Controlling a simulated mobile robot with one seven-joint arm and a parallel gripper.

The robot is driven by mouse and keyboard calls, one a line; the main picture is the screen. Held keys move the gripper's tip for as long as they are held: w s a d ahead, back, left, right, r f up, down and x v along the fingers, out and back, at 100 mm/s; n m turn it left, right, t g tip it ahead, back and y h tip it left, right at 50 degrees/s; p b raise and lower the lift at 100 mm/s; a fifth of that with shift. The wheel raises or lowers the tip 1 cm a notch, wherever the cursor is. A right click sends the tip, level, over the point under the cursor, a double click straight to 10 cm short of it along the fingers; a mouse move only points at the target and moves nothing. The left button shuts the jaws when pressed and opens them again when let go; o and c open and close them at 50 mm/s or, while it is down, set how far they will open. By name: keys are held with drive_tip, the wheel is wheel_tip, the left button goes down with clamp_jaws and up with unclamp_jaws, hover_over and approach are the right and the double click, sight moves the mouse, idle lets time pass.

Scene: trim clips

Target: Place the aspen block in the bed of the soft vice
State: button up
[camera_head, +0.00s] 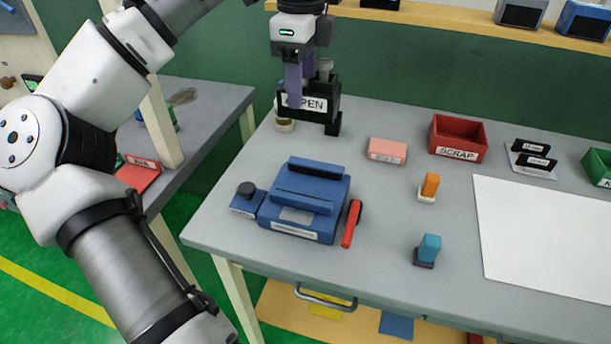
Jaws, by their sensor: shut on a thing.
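The aspen block (325,111) is a black piece with a white label reading ASPEN. It is at the back left of the grey bench, with a purple upright part rising in front of it. My gripper (294,62) comes down from above and is shut at the top of this piece; the fingertips are partly hidden. I cannot tell whether the block touches the bench. The blue vice (307,190) stands nearer the front left, below the gripper in the picture and apart from it. A red handle (351,224) is on its right side.
A pink block (387,151), a red SCRAP bin (458,137), an orange piece (429,187) and a teal piece (428,250) stand right of the vice. A white sheet (545,235) covers the right side. A round item (285,125) sits beside the aspen block.

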wheel_tip(320, 180, down, 17)
drive_tip(key=shift+f, duration=0.2)
drive_tip(key=shift+f, duration=0.15)
drive_tip(key=o, duration=1)
drive_tip(key=shift+o, duration=0.3)
